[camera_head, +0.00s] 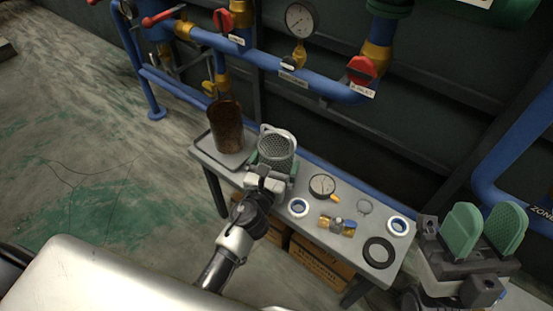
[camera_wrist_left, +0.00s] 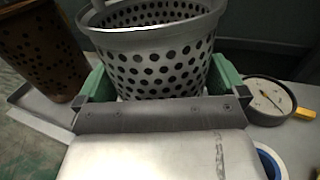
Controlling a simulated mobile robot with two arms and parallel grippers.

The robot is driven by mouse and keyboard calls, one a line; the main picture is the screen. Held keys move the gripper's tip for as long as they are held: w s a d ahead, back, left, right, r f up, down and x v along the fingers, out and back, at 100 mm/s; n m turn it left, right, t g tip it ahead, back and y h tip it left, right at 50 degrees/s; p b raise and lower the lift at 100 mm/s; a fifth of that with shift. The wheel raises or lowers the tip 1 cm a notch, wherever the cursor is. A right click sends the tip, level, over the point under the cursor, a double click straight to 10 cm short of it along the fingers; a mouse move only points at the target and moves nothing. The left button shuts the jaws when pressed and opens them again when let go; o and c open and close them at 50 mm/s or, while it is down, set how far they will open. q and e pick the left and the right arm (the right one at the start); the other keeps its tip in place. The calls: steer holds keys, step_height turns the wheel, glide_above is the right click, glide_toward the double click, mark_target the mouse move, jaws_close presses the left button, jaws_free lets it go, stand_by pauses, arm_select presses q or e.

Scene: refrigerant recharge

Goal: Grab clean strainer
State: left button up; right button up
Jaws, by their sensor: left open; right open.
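The clean strainer (camera_head: 276,150) is a grey perforated metal basket with a handle, upright on the table. In the left wrist view the strainer (camera_wrist_left: 155,55) stands between the green fingers of my left gripper (camera_wrist_left: 165,85), which is open around it; the fingertips are partly hidden behind it. In the head view my left gripper (camera_head: 272,172) is at the strainer's near side. My right gripper (camera_head: 484,232) is open and empty at the right, beyond the table's right end. A rusty brown strainer (camera_head: 225,128) stands on a tray left of the clean one, also in the left wrist view (camera_wrist_left: 40,50).
The grey table (camera_head: 333,262) also holds a pressure gauge (camera_head: 322,186), blue-rimmed rings (camera_head: 299,207), a brass fitting (camera_head: 337,225) and a black ring (camera_head: 379,252). Blue pipes (camera_head: 290,75) with red valve handles run behind it. Cardboard boxes (camera_head: 322,265) are below.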

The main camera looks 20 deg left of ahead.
arm_select(q)
steer(key=c, duration=0.8)
steer(key=shift+o, duration=0.2)
steer(key=shift+r, duration=0.1)
